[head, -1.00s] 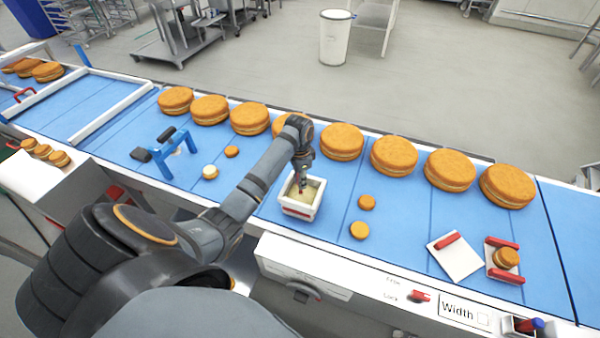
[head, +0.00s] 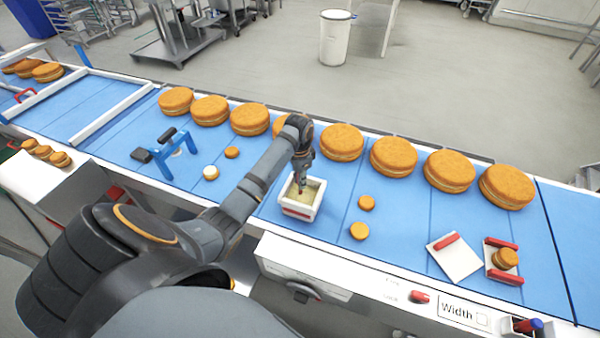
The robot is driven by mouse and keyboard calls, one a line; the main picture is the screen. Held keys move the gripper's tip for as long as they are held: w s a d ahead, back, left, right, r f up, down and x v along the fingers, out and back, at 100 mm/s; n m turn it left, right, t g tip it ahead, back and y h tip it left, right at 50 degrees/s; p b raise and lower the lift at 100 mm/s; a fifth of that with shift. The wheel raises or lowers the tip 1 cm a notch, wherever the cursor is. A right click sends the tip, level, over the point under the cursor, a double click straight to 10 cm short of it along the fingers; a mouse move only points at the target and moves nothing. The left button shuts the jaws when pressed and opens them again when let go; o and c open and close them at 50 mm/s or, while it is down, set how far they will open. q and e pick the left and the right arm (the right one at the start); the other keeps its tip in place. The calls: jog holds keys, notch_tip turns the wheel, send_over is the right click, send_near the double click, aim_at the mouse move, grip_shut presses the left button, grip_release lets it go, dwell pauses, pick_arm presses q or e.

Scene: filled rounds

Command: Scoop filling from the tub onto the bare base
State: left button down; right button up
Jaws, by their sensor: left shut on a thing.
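My left gripper (head: 302,182) points down over the white tub (head: 298,212) with red trim, which holds pale filling (head: 313,190). It is shut on a slim tool with a little red showing; the tool's lower end is in the tub and hard to make out. Left of the tub, a small round (head: 210,173) has a pale top, and a plain brown round (head: 231,152) lies beyond it. My right gripper is out of view.
A row of large filled rounds (head: 394,156) lines the belt's far side. A blue stand (head: 178,155) is at left. A white plate with a red handle (head: 455,258) and a red-sided holder with a round (head: 505,258) are at right. Blue belt (head: 410,215) between is clear.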

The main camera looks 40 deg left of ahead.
pick_arm(q)
notch_tip(320, 180, up, 3)
jog(key=shift+f+p, duration=0.2)
jog(key=shift+p, duration=0.5)
jog(key=shift+r, duration=3.8)
